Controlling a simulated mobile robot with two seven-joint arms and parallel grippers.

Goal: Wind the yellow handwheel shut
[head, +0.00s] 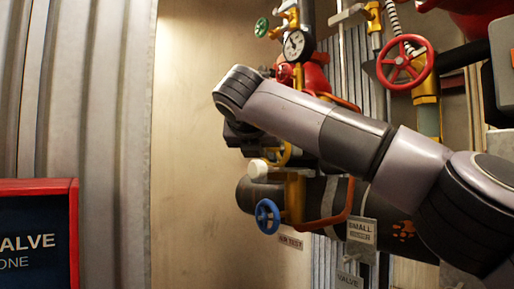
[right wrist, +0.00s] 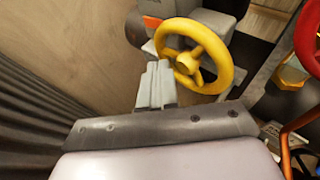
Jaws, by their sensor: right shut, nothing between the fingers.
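The yellow handwheel (right wrist: 188,62) fills the upper middle of the right wrist view, with its hub, spokes and most of its rim showing. In the head view only a part of the yellow handwheel (head: 284,154) shows below my right arm, which hides the rest. My right gripper (right wrist: 156,76) is shut and empty. Its grey fingers overlap the lower left of the wheel in the right wrist view; whether they touch the rim I cannot tell. In the head view my right gripper (head: 243,136) is dark and mostly behind the wrist. My left gripper is not in view.
A blue handwheel (head: 268,216) and a white cap (head: 257,169) are close below. A red handwheel (head: 405,62), a pressure gauge (head: 297,45) and a green handwheel (head: 262,27) are above. A red-framed sign (head: 38,235) stands at the left. The wall left of the pipes is bare.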

